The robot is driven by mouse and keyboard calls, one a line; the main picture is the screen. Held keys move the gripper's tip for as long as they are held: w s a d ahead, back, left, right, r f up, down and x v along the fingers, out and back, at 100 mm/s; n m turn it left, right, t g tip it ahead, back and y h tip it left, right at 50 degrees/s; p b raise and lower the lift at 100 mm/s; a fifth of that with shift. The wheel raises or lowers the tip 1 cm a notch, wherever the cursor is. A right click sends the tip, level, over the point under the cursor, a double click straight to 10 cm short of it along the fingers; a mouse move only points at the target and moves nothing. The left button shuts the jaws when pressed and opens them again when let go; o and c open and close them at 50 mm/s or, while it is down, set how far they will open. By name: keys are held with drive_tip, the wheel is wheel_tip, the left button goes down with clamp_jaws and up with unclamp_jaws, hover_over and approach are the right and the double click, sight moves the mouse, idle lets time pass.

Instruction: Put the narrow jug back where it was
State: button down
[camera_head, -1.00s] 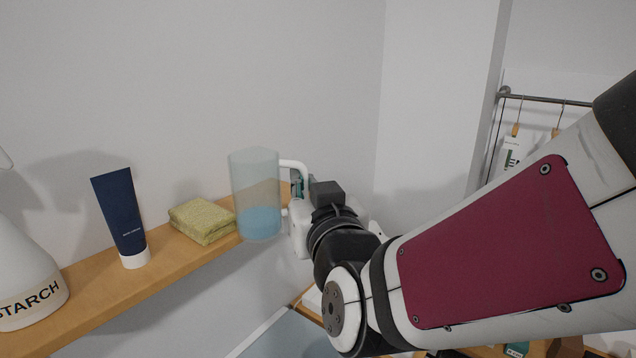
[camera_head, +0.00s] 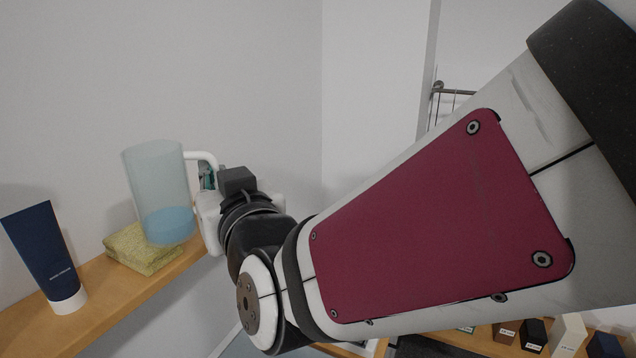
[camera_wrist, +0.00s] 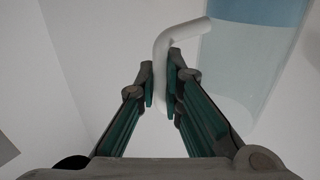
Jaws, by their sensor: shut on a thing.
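The narrow jug (camera_head: 158,185) is a tall clear jug with blue liquid in its bottom and a white handle on its right side. It appears upright, over or in front of the wooden shelf, overlapping the green cloth in the head view; I cannot tell whether its base touches the shelf. My gripper (camera_wrist: 161,88) is shut on the jug's white handle (camera_wrist: 178,36), which passes between the green-padded fingers. In the wrist view the jug's body (camera_wrist: 245,65) is at upper right. In the head view my wrist hides most of the fingers.
The wooden shelf (camera_head: 100,300) runs along the wall. A folded green cloth (camera_head: 140,252) lies on it beside the jug, and a dark blue tube (camera_head: 42,255) stands further left. Small boxes (camera_head: 568,335) stand at lower right. A metal rail (camera_head: 455,92) is behind my arm.

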drive_tip(key=w+f+b, duration=0.1)
drive_tip(key=w, duration=0.4)
drive_tip(key=w+f+b, duration=0.1)
drive_tip(key=w, duration=0.4)
drive_tip(key=w+a+f+b, duration=0.1)
drive_tip(key=w+f+b, duration=0.1)
drive_tip(key=w, duration=0.2)
drive_tip(key=shift+w+f, duration=0.1)
drive_tip(key=shift+w, duration=0.3)
drive_tip(key=shift+f, duration=0.35)
drive_tip(key=shift+f, duration=0.1)
drive_tip(key=shift+f, duration=0.1)
drive_tip(key=c, duration=1.8)
unclamp_jaws()
drive_tip(key=shift+o, duration=0.4)
